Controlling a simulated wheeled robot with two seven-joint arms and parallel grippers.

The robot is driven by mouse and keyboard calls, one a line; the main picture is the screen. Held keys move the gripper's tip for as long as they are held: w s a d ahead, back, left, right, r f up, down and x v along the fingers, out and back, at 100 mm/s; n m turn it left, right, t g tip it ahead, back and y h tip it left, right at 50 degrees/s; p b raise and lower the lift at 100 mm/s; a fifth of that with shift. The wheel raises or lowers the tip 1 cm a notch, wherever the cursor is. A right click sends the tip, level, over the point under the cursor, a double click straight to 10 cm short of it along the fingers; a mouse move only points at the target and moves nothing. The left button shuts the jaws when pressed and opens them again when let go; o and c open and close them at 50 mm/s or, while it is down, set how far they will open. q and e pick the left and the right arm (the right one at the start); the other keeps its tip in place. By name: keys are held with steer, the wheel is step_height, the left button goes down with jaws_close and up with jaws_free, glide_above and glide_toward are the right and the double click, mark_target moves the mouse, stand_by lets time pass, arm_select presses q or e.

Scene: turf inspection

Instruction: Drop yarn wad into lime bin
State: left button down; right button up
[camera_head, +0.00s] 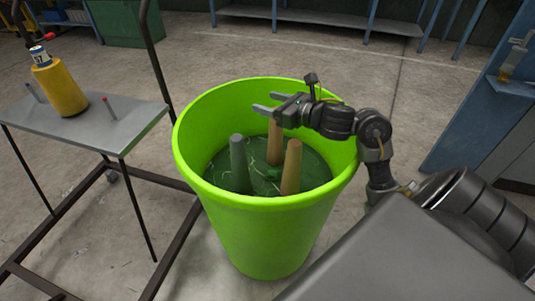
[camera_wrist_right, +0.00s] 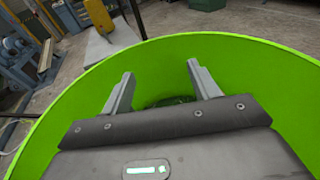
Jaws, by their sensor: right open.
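The lime bin (camera_head: 255,235) stands on the floor in the middle of the head view, and its green wall (camera_wrist_right: 245,75) surrounds the gripper in the right wrist view. My right gripper (camera_head: 264,104) is over the bin's opening, open, with nothing between its fingers. Inside the bin lies a dark green mass with pale strands (camera_head: 235,180), which may be yarn; I cannot tell if it is the yarn wad. A grey cone (camera_head: 239,165) and two tan cones (camera_head: 291,168) stand up from it. My left gripper is not in view.
A grey table (camera_head: 105,130) at the left holds a yellow cylinder (camera_head: 60,88) with a can in its top, and a small red-tipped rod (camera_head: 109,108). A blue cabinet (camera_head: 480,120) stands at the right. Open concrete floor lies behind the bin.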

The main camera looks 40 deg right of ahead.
steer(key=shift+p+v, duration=0.3)
steer(key=shift+v, duration=4.95)
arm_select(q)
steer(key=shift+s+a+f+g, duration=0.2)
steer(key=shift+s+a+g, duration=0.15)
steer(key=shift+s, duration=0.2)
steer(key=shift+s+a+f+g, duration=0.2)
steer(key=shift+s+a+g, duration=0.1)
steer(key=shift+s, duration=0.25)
